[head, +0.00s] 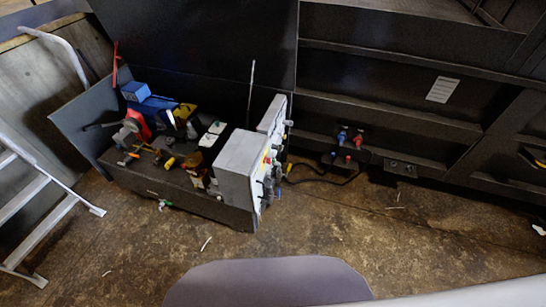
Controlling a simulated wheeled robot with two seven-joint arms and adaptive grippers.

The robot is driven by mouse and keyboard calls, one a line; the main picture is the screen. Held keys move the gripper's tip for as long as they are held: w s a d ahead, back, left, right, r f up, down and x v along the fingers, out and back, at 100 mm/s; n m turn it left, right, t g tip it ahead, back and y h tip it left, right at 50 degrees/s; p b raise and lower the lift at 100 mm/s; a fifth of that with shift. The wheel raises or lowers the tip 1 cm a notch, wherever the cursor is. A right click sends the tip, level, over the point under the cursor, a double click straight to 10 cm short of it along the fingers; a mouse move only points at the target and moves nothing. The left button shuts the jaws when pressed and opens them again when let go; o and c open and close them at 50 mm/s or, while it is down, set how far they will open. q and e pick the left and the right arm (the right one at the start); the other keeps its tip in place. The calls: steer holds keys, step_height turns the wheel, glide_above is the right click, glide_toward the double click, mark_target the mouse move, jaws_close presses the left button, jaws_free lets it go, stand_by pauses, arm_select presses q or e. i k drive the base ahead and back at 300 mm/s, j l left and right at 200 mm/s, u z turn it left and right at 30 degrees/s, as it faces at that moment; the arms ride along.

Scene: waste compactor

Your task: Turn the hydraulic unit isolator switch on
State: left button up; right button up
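The hydraulic unit (180,190) stands on the floor left of centre in the head view, a dark open housing with pumps and fittings inside. A grey control box (237,165) is mounted at its right end. The box's switch face points right and shows only at a steep angle. Small red, yellow and dark parts stand on that face, including a small red-and-yellow spot (266,160). I cannot tell for certain which part is the isolator switch, or its position. Neither of my grippers is in view.
A white step ladder (38,228) stands at the left. A dark compactor wall (400,100) fills the back and right, with red and blue hose couplings (350,137) and a black hose low on it. The brown floor (330,235) right of the unit is mostly open, with small litter.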

mark_target(266, 159)
steer(key=i+l+u, duration=0.3)
steer(key=l, duration=0.35)
steer(key=l+u, duration=0.25)
steer(key=l, duration=0.4)
steer(key=i+l+u, duration=0.1)
steer(key=l+u, duration=0.2)
steer(key=l, duration=0.45)
steer(key=l+u, duration=0.3)
steer(key=l, duration=0.4)
steer(key=k+l+u, duration=0.1)
steer(key=l+u, duration=0.2)
steer(key=l, duration=0.4)
steer(key=k+l+u, duration=0.25)
steer(key=l, duration=0.45)
steer(key=i+l, duration=0.05)
steer(key=i, duration=0.05)
